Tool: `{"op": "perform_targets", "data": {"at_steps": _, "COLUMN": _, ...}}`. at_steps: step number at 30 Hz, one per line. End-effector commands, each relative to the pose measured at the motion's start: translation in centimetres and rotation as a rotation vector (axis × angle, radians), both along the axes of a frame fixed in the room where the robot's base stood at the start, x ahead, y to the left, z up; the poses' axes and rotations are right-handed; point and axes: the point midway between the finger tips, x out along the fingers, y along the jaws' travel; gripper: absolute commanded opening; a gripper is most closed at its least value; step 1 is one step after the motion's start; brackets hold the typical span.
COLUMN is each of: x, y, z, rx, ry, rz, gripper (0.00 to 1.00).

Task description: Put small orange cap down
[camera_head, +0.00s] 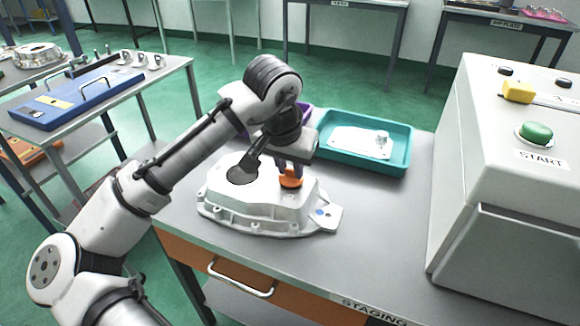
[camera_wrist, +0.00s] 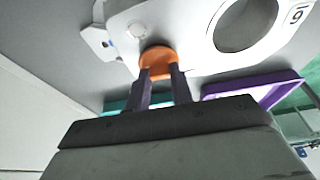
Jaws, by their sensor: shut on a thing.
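The small orange cap (camera_head: 291,178) is between the fingertips of my gripper (camera_head: 289,166), at the right part of the white casting's top. The wrist view shows the cap (camera_wrist: 158,60) held by the two dark fingers of my gripper (camera_wrist: 160,78). The white casting (camera_head: 262,206) lies on the grey table and has a large round hole left of the cap. The casting (camera_wrist: 180,22) also fills the top of the wrist view. The cap appears at or very close to the casting's surface; I cannot tell whether it touches. What lies under the cap is hidden.
A teal tray (camera_head: 402,168) with a white part stands behind the casting, and a purple tray (camera_head: 303,106) is partly hidden by my arm. A grey machine (camera_head: 500,190) with a green START button stands at the right. The table's front right is clear (camera_head: 375,235).

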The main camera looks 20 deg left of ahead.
Motion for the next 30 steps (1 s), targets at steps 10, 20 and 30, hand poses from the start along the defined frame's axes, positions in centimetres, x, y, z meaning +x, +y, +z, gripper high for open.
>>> {"op": "perform_targets", "data": {"at_steps": 10, "x": -0.01, "y": -0.05, "z": -0.6, "rx": -0.002, "ry": 0.0, "rz": -0.002, "gripper": 0.02}}
{"op": "perform_targets", "data": {"at_steps": 20, "x": 0.0, "y": -0.03, "z": -0.99, "rx": -0.001, "ry": 0.0, "rz": -0.001, "gripper": 0.42}}
{"op": "perform_targets", "data": {"at_steps": 30, "x": 0.0, "y": -0.01, "z": -0.73, "rx": 0.0, "ry": 0.0, "rz": -0.001, "gripper": 0.44}}
